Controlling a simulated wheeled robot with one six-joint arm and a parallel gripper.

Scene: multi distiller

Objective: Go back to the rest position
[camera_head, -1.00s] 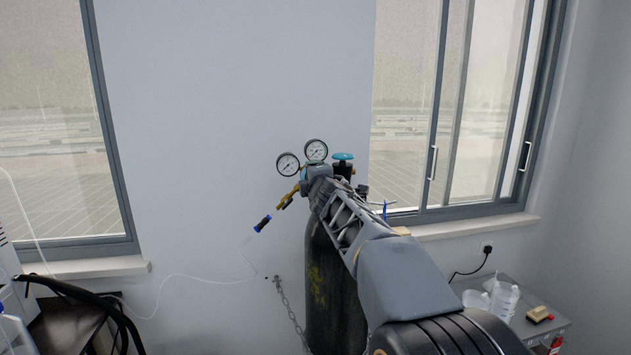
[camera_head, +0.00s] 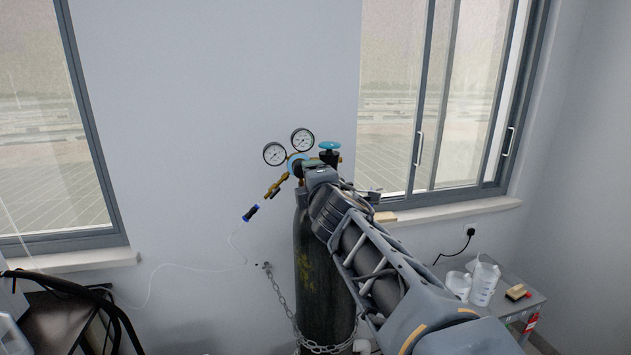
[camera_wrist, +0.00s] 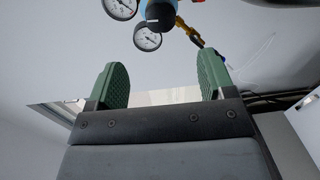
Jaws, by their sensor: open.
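My gripper (camera_wrist: 163,81) shows two green fingers spread wide in the wrist view, with nothing between them. In the head view my arm reaches from the lower right toward the gas cylinder (camera_head: 322,290), and its wrist end overlaps the cylinder's top; the fingers are hidden there. The regulator with two round gauges (camera_head: 287,147) and a blue valve knob (camera_head: 330,146) stands on top of the cylinder. In the wrist view the gauges (camera_wrist: 148,38) lie beyond the fingertips, apart from them.
A chain (camera_head: 287,305) holds the cylinder at the wall. A thin hose with a blue-black fitting (camera_head: 250,213) hangs left. A side table (camera_head: 518,300) with plastic bottles (camera_head: 483,281) stands at the lower right. Black hoses (camera_head: 70,290) are at the lower left. Windows flank the wall.

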